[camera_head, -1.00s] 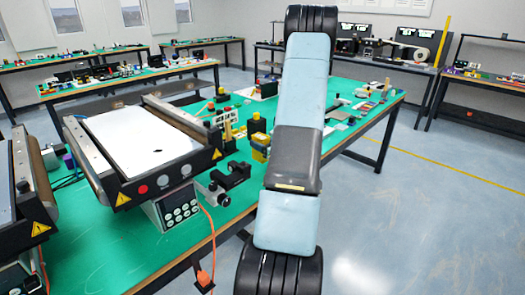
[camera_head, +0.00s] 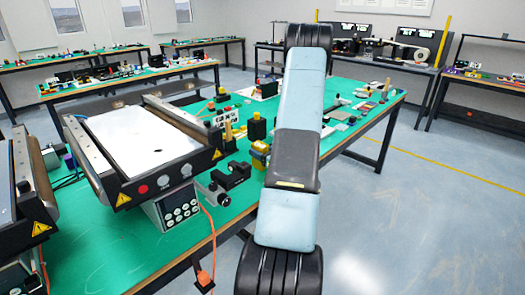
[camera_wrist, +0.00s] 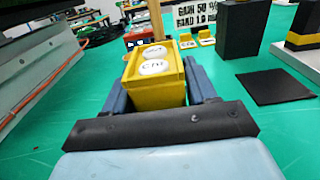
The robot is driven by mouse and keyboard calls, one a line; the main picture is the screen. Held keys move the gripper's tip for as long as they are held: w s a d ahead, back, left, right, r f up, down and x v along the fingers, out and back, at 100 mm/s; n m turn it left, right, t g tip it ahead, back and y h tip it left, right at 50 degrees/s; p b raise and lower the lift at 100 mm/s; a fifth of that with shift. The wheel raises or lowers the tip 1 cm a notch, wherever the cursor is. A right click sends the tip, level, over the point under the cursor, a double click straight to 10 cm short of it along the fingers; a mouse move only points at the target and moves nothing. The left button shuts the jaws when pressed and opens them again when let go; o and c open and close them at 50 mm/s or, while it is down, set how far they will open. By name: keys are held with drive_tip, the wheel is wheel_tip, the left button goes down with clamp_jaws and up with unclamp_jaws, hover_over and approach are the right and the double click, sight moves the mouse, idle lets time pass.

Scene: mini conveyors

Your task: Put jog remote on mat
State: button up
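The jog remote looks to be a yellow box with two round white lettered buttons on top; it shows in the wrist view (camera_wrist: 159,90). My gripper (camera_wrist: 160,92) has one blue-grey finger along each side of it, with no clear gap, so it appears shut on the box. The box's underside is hidden, so I cannot tell whether it touches the table. The mat looks to be the flat black square (camera_wrist: 276,87) on the green table, right of the box.
A tall black box (camera_wrist: 243,28) stands behind the mat, with small yellow pieces (camera_wrist: 195,40) to its left. A conveyor (camera_head: 145,140) stands left of my arm. A green work table (camera_head: 90,262) lies below it. Bare green surface lies around the mat.

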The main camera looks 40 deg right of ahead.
drive_tip(key=o, duration=0.3)
drive_tip(key=shift+o, duration=0.2)
drive_tip(key=shift+r, duration=0.1)
drive_tip(key=s, duration=0.8)
drive_tip(key=s+d, duration=0.1)
drive_tip(key=s, duration=0.3)
